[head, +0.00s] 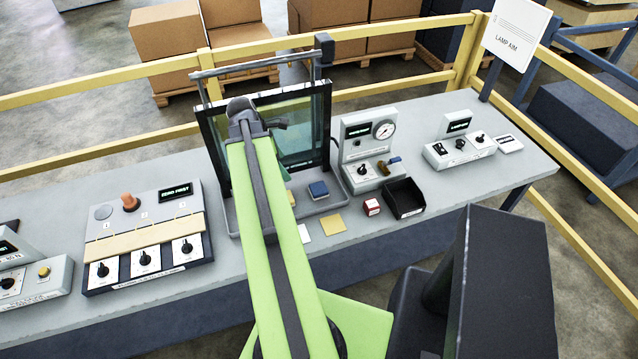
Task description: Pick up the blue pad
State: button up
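The blue pad (318,190) is a small dark-blue block lying on the grey tray (330,203) in front of a tinted glass screen in a dark frame. It lies apart from my green arm, to the arm's right. My gripper (268,124) is at the far end of the arm, in front of the screen's upper left part, away from the pad. Its fingers are too small and too hidden by the arm to tell open from shut. The arm covers part of the tray left of the pad.
The dark-framed glass screen (305,120) stands behind the pad. A gauge panel (367,150), an open black bin (404,198) and a red-and-white block (371,206) are to its right. A yellow card (333,224) lies in front. A switch panel (145,235) stands left.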

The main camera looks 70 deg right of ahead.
send_near(318, 188)
jog(key=shift+n+g, duration=0.3)
jog(key=b+x, duration=0.2)
jog(key=b, duration=0.3)
jog(key=w+b+x, duration=0.1)
jog(key=b+x, duration=0.1)
jog(key=b, duration=0.4)
jog(key=shift+f, duration=0.2)
jog(key=shift+s+f, duration=0.1)
jog(key=shift+s, duration=0.05)
jog(key=b+x, duration=0.5)
jog(key=shift+s+f, duration=0.1)
jog(key=shift+r, duration=0.2)
jog(key=shift+c, duration=0.4)
jog(key=c, duration=1.4)
jog(key=shift+r, duration=0.15)
